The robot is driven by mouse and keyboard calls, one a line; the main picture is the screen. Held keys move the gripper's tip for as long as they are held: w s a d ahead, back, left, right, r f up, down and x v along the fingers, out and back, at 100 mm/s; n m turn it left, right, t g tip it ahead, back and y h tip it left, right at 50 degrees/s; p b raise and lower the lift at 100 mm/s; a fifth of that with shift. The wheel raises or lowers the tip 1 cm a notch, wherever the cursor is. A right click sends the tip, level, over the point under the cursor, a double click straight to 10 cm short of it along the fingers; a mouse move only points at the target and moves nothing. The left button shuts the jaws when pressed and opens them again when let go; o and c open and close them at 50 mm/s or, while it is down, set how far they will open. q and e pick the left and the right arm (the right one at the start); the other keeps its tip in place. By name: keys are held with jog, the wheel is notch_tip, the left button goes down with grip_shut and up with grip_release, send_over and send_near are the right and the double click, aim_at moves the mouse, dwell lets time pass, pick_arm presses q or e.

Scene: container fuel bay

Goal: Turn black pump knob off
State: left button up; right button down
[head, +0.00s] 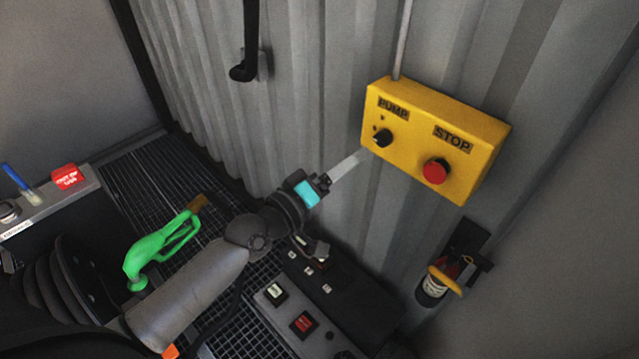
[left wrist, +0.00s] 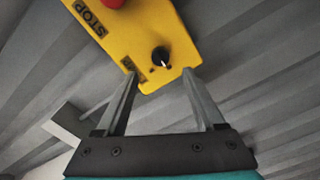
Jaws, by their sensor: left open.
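The black pump knob (head: 382,138) sits on the left part of a yellow control box (head: 415,160), under the PUMP label. It also shows in the left wrist view (left wrist: 160,55), with a white mark on it. My left gripper (head: 362,156) is open and empty, with its fingers pointing at the box just left of and below the knob. In the left wrist view, the knob appears beyond and between the two fingertips (left wrist: 160,73). I see no contact with the knob. My right gripper is not in view.
A red STOP button (head: 435,171) is on the same box, right of the knob. A console with buttons (head: 303,323) is below my left arm.

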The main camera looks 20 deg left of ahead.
pick_arm(q)
jog(key=v, duration=0.7)
jog(key=shift+b, duration=0.35)
jog(key=s+a+f+m+g+y+b, duration=0.1)
jog(key=s+a+f+g+y, duration=0.15)
jog(key=f, duration=0.95)
jog(key=s+a+f+m+g+y+b, duration=0.1)
jog(key=s+a+f+g, duration=0.15)
jog(key=f, duration=0.85)
jog(key=s+a+f+m+g+y+b, duration=0.2)
jog(key=s+f, duration=0.1)
jog(key=f, duration=0.9)
jog(key=s+d+f+m+g+b, duration=0.1)
jog(key=s+d+f+m+g, duration=0.1)
jog(key=s+f, duration=0.8)
jog(key=s+d+f+m+g+y+b, duration=0.1)
jog(key=s+f+m+g, duration=0.3)
jog(key=s+f, duration=0.7)
jog(key=s+d+g, duration=0.1)
jog(key=s+g, duration=0.1)
jog(key=s, duration=0.4)
jog(key=shift+d+f+g+b, duration=0.3)
jog(key=shift+d, duration=0.05)
